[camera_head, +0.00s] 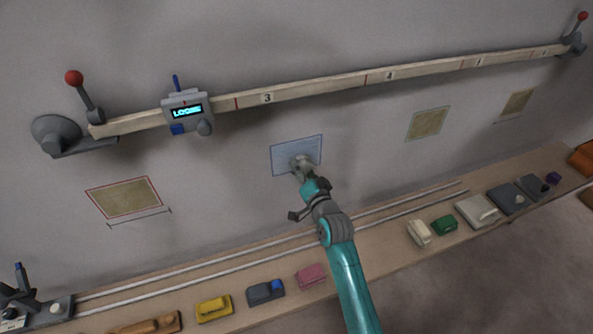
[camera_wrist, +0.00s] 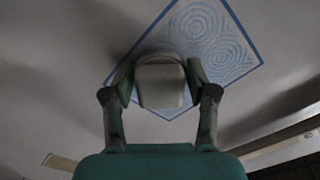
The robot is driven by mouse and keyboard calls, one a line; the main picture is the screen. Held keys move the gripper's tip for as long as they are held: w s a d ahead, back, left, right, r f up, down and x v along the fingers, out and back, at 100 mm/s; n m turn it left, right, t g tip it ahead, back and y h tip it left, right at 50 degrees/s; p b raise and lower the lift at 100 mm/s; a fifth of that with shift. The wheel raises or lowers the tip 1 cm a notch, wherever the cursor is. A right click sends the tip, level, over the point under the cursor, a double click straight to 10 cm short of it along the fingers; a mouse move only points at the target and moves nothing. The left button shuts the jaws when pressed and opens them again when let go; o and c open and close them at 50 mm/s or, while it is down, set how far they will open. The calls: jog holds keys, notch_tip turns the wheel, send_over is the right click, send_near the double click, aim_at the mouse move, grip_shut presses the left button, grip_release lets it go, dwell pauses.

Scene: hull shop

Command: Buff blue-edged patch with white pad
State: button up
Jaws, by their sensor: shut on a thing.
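The blue-edged patch (camera_head: 285,157) is a pale blue-grey rectangle on the wall in the middle of the head view. In the wrist view the patch (camera_wrist: 222,32) shows a blue border and pale swirl marks across its upper and right parts. My gripper (camera_head: 303,171) is at the lower middle of the patch. In the wrist view my gripper (camera_wrist: 160,92) is shut on a whitish pad (camera_wrist: 160,86), one finger on each side. The pad lies over the patch's lower part and hides some of it. I cannot tell whether it touches the surface.
A shelf (camera_head: 385,250) below carries several blocks, including yellow (camera_head: 213,309), pink (camera_head: 311,275), cream (camera_head: 418,232) and green (camera_head: 444,225) ones. A numbered rail (camera_head: 330,88) with a display box (camera_head: 187,111) crosses above. Red-edged (camera_head: 125,196) and olive (camera_head: 427,123) patches flank the blue-edged one.

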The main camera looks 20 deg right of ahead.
aim_at(309, 149)
jog(key=shift+d, duration=3.1)
jog(key=shift+r, duration=1)
jog(key=shift+a+r, duration=0.15)
jog(key=shift+a, duration=1.35)
jog(key=shift+w+a, duration=0.1)
jog(key=shift+a, duration=5.75)
jog(key=shift+r, duration=1.1)
jog(key=shift+d+f, duration=0.15)
jog(key=shift+d, duration=7.25)
jog(key=shift+a, duration=1.55)
